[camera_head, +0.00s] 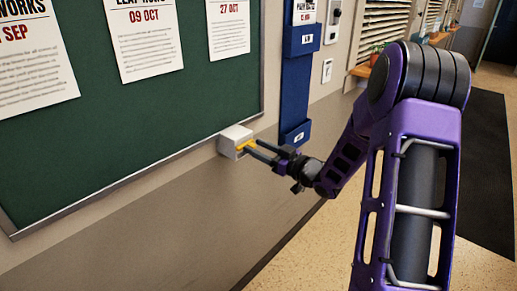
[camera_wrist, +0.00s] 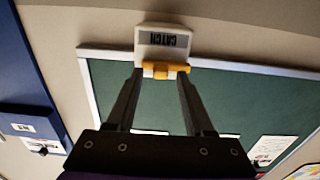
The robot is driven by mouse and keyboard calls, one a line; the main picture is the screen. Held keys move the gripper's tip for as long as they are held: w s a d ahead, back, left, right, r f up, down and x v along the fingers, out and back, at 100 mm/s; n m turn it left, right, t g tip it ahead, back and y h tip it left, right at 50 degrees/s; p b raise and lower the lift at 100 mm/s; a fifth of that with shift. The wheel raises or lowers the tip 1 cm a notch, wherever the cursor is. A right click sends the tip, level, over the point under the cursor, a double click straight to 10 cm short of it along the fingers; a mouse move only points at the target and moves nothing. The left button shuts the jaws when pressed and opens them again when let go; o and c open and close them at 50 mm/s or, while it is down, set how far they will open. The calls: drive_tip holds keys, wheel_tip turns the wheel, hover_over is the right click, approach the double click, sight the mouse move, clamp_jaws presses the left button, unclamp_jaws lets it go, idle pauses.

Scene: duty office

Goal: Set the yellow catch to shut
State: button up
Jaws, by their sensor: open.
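The yellow catch (camera_wrist: 166,70) sits on a white box labelled CATCH (camera_wrist: 163,41), fixed to the wall at the lower edge of the green board. In the head view the white box (camera_head: 234,139) and the yellow catch (camera_head: 245,146) show just left of my fingertips. My gripper (camera_head: 258,151) is open, and its fingers point at the catch. In the wrist view my gripper (camera_wrist: 160,77) has one finger on each side of the catch, close to it. I cannot tell whether the fingers touch it. The catch is partly hidden by my fingers in the head view.
The green board (camera_head: 130,110) with pinned notices fills the wall at left. A blue wall holder (camera_head: 295,95) hangs right of the box. A light switch (camera_head: 327,70) and a windowsill with a plant are further right. A dark mat (camera_head: 487,170) lies on the floor.

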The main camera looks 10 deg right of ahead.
clamp_jaws()
drive_tip(key=shift+s, duration=0.1)
idle(1.3)
